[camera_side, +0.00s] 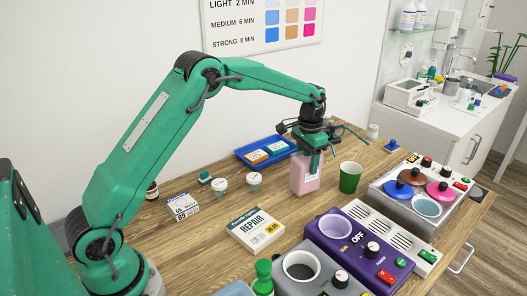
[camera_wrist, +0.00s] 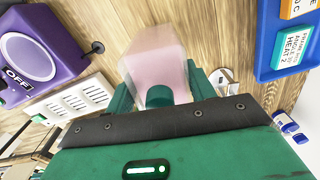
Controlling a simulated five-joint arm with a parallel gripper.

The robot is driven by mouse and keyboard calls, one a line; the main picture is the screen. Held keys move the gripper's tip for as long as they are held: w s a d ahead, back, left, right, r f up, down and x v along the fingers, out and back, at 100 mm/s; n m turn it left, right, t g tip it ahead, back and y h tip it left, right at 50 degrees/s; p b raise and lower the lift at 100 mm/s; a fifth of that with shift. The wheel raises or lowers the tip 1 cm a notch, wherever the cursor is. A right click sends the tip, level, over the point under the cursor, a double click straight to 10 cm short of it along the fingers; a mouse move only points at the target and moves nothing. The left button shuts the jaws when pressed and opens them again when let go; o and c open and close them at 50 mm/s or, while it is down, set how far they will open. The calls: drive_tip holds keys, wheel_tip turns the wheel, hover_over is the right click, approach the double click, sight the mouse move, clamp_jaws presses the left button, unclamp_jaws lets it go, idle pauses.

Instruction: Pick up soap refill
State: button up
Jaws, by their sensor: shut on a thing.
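The soap refill appears to be the pale pink, block-shaped bottle (camera_side: 304,179), upright at the middle of the wooden table. My gripper (camera_side: 314,160) is over it from above and shut on its upper part. In the wrist view the pink bottle (camera_wrist: 155,55) sits between my two green fingers, with a dark green round part near its end. I cannot tell whether its base touches the table.
A green cup (camera_side: 350,177) stands close on its right. A blue tray (camera_side: 243,155) with labelled packs lies behind left. Two small jars (camera_side: 254,183) and a REPAIR box (camera_side: 257,230) are left and in front.

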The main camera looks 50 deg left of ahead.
wheel_tip(320, 180, up, 3)
drive_tip(key=shift+f, duration=0.2)
drive_tip(key=s+d+r, duration=0.5)
drive_tip(key=d+r, duration=0.2)
drive_tip(key=d, duration=0.3)
drive_tip(key=shift+s+d, duration=0.15)
drive_tip(key=shift+s, duration=0.1)
